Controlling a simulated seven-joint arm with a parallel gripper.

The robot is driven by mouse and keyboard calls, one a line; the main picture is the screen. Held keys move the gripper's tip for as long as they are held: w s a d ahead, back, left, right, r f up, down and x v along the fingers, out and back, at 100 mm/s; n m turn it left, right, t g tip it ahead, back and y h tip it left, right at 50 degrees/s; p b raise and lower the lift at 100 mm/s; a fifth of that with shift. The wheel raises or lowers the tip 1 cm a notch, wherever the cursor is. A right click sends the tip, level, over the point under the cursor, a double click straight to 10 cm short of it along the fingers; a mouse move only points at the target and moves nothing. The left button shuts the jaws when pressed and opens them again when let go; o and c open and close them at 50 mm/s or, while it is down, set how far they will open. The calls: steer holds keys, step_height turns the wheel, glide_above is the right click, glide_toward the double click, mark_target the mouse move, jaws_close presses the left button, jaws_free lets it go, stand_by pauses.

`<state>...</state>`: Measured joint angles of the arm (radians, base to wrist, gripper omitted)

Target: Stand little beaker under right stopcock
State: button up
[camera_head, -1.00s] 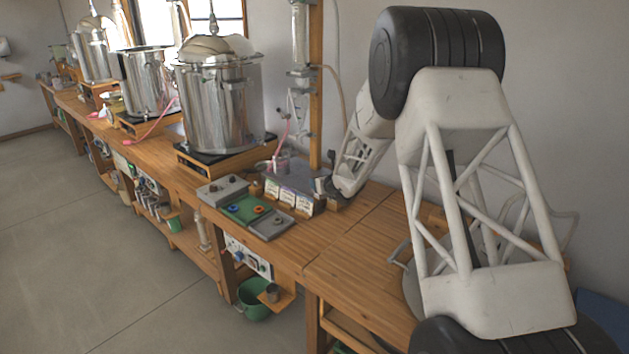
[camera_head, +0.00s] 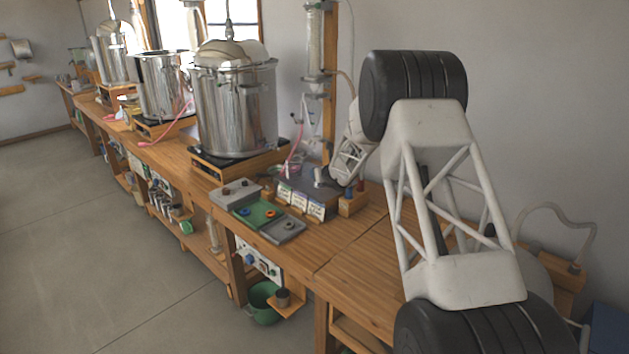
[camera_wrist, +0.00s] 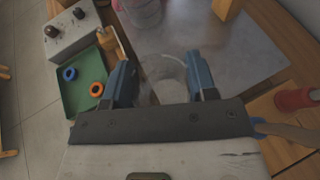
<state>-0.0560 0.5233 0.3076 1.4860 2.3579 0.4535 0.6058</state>
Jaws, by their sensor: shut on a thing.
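The little beaker (camera_wrist: 160,70) is clear glass and sits between the two blue fingers of my gripper (camera_wrist: 161,82) in the wrist view. My gripper is shut on it, above a grey plate (camera_wrist: 235,50) on the bench. I cannot tell whether the beaker touches the plate. In the head view my gripper (camera_head: 325,178) is small, close to the foot of the wooden post, and the beaker cannot be made out. Glassware with stopcocks (camera_head: 311,95) hangs on the post above and left of my gripper. I cannot tell which stopcock is the right one.
A pink-tinted vessel (camera_wrist: 143,10) stands just beyond the beaker. A green tray (camera_wrist: 80,88) with blue and orange rings and a grey control box (camera_wrist: 75,32) lie left. A red spool (camera_wrist: 297,99) is at right. A steel pot (camera_head: 235,110) stands left of the post.

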steer(key=shift+w, duration=0.25)
steer(key=shift+w+a+f, duration=0.25)
steer(key=shift+w+a, duration=0.05)
steer(key=shift+w, duration=2.3)
steer(key=shift+w+a+f, duration=0.25)
steer(key=shift+w+a, duration=0.05)
steer(key=shift+w, duration=2.3)
steer(key=shift+w+a+f, duration=0.25)
steer(key=shift+w+a, duration=0.05)
steer(key=shift+w, duration=2.3)
steer(key=shift+f, duration=1.8)
steer(key=o, duration=0.6)
steer(key=shift+f, duration=0.1)
steer(key=shift+o, duration=0.2)
